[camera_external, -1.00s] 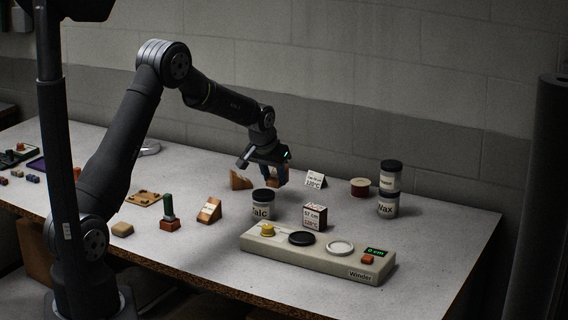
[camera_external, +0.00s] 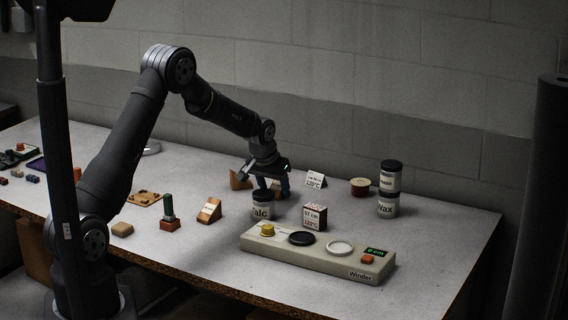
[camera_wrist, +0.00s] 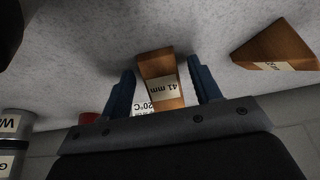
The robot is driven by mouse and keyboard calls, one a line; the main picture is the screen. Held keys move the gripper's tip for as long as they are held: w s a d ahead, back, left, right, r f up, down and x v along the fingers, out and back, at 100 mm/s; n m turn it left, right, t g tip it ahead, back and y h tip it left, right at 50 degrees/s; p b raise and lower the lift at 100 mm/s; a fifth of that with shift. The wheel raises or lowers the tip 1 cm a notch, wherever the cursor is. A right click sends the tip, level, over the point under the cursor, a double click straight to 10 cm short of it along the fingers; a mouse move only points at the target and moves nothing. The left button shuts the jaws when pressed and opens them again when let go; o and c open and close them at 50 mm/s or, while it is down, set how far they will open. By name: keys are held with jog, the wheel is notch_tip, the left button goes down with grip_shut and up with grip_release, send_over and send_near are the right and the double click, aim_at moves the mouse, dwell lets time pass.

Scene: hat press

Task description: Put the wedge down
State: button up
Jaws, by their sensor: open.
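A wooden wedge labelled "41 mm" (camera_wrist: 160,78) is between my two blue fingers in the wrist view. My gripper (camera_wrist: 163,82) is open, with a gap between each finger and the wedge. In the external view my gripper (camera_external: 273,186) is low over the table behind the Talc jar, and hides most of this wedge. The wedge appears to stand on the table. A second wooden wedge (camera_wrist: 274,46) is apart to the right in the wrist view. It also shows, partly hidden, left of my gripper in the external view (camera_external: 238,181).
The Talc jar (camera_external: 262,206) and a "57 cm" box (camera_external: 314,217) stand in front of my gripper. A temperature card (camera_external: 315,179) is to its right. Another labelled wedge (camera_external: 209,210) stands front left. The winder (camera_external: 318,256) is at the front; stacked jars (camera_external: 388,204) stand right.

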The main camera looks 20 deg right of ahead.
aim_at(277, 186)
jog(key=v, duration=1.2)
jog(key=shift+r, duration=0.15)
jog(key=x, duration=1.1)
jog(key=shift+w+d+f, duration=0.1)
jog(key=shift+f, duration=0.25)
jog(key=shift+w+d, duration=0.1)
jog(key=shift+r, duration=1.55)
